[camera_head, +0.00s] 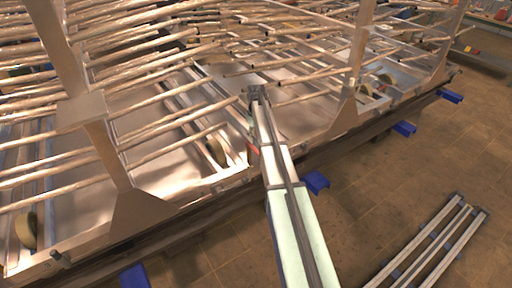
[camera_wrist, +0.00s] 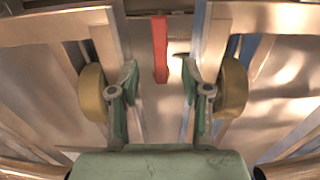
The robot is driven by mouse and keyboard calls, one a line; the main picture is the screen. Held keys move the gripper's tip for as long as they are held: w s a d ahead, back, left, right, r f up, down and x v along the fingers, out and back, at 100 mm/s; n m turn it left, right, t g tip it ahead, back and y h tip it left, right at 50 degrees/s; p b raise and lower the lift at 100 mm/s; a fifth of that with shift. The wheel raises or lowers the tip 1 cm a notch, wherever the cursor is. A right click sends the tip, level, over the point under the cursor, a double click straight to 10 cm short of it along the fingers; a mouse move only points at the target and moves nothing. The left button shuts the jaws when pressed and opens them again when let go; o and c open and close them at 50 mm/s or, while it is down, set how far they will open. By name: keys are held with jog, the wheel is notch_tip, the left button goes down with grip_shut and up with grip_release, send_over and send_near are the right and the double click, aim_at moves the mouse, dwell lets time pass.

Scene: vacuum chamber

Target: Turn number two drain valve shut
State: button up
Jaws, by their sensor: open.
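A red bar-shaped handle (camera_wrist: 160,50) hangs down from the top of the wrist view, near the middle; I cannot read a number on it, so I cannot tell if it is the number two drain valve. My gripper (camera_wrist: 160,74) is open, with one green finger on each side of the handle's lower end. Clear gaps show between the handle and both fingers. A small patch of red (camera_head: 254,150) also shows beside the long pale beam in the head view. My gripper's fingers cannot be made out there.
Tan rollers (camera_wrist: 92,92) and metal frame bars stand behind both fingers. In the head view, racks of thin rods (camera_head: 150,80) fill the chamber frame. Blue blocks (camera_head: 315,182) line its lower edge. A metal rail frame (camera_head: 430,245) lies on the open tiled floor at right.

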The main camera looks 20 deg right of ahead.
aim_at(256, 150)
notch_tip(256, 150, down, 7)
jog(key=shift+f+p, duration=0.1)
jog(key=shift+p, duration=0.35)
grip_shut()
